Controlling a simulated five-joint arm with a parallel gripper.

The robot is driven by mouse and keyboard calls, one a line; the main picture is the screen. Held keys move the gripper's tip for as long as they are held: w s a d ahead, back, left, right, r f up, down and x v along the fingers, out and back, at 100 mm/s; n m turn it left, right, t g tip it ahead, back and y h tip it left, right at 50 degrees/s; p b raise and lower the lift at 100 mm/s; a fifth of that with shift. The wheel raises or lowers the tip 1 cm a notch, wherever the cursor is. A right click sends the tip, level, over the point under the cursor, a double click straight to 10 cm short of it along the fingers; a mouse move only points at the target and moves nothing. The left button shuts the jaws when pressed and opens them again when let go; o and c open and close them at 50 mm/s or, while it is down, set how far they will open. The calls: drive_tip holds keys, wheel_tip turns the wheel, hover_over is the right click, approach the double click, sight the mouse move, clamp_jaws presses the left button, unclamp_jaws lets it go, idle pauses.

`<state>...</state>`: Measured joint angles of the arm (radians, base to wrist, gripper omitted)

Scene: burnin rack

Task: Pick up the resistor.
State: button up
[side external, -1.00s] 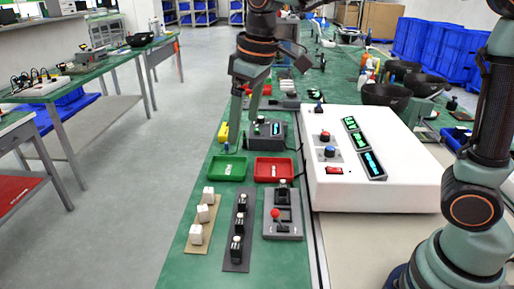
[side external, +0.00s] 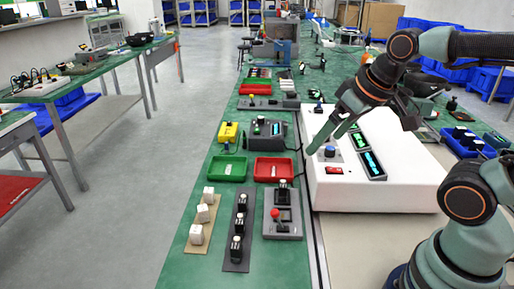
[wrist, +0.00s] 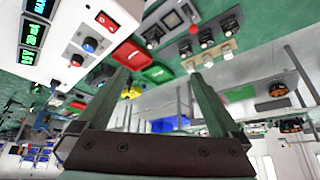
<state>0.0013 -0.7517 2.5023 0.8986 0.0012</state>
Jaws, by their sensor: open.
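I cannot make out the resistor for certain in either view. In the side external view a dark strip (side external: 226,263) carries black blocks with pale tops, and a tan strip (side external: 193,247) carries white blocks. A grey fixture (side external: 283,229) with a red-knobbed lever stands beside them. My gripper (side external: 318,148) is above the white instrument box, near its blue knob, well away from the strips. In the wrist view my gripper (wrist: 160,75) has its two green fingers wide apart with nothing held between them.
A green tray (side external: 228,169) and a red tray (side external: 273,170) lie behind the strips. The large white instrument box (side external: 405,165) blocks the right side. The aisle left of the bench is free.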

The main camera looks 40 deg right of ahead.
drive_tip(key=c, duration=0.5)
